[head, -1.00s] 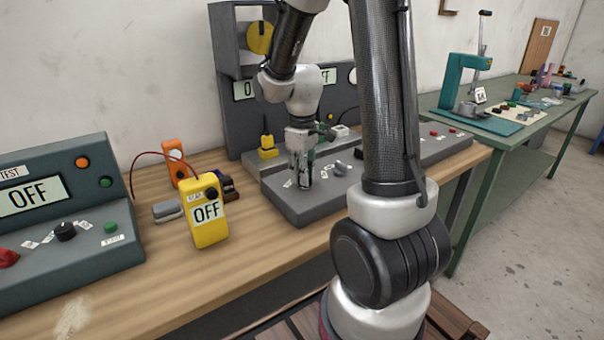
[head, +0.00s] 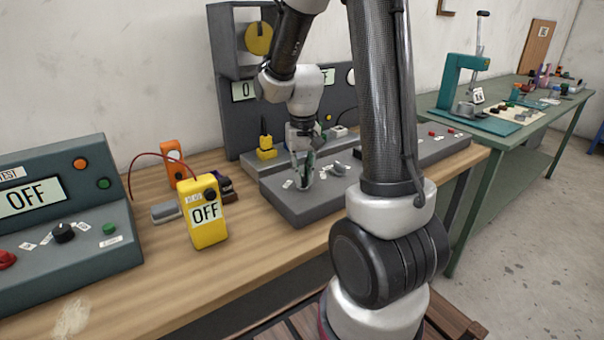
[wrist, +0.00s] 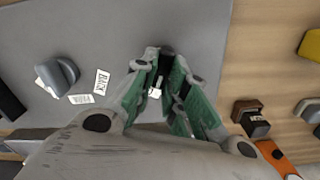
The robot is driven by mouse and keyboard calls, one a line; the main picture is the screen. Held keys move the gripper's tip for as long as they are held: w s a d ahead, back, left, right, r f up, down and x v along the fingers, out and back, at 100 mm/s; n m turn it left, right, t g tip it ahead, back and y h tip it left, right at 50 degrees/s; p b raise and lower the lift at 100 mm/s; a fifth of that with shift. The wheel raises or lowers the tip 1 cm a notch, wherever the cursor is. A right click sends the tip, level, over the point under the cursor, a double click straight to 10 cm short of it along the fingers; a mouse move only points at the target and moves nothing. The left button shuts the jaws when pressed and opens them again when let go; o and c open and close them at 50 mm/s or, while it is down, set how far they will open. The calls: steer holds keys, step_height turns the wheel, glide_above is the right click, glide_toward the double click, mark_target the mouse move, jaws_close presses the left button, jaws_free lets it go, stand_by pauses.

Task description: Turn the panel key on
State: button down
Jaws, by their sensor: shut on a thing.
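My gripper (head: 301,184) points down at the near left part of the grey control panel's low deck (head: 290,213). In the wrist view, the green-padded fingers (wrist: 166,70) are closed in on a small dark piece, which I take to be the panel key (wrist: 167,52). The fingers hide most of it, so its angle is hard to tell. A small white label (wrist: 154,93) shows between the fingers. In the head view the fingers hide the key. The panel's upright screen is partly behind my arm, and its full reading is hidden.
A grey knob (wrist: 58,76) with white labels sits beside my gripper on the deck. A yellow meter reading OFF (head: 205,214), an orange device (head: 172,160) and a test box reading OFF (head: 30,198) stand to the left. Bare wood lies in front.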

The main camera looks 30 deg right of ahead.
mark_target(303, 175)
steer(key=shift+m, duration=0.7)
steer(key=c, duration=1.4)
jaws_free()
steer(key=shift+c, duration=0.2)
step_height(303, 175, up, 12)
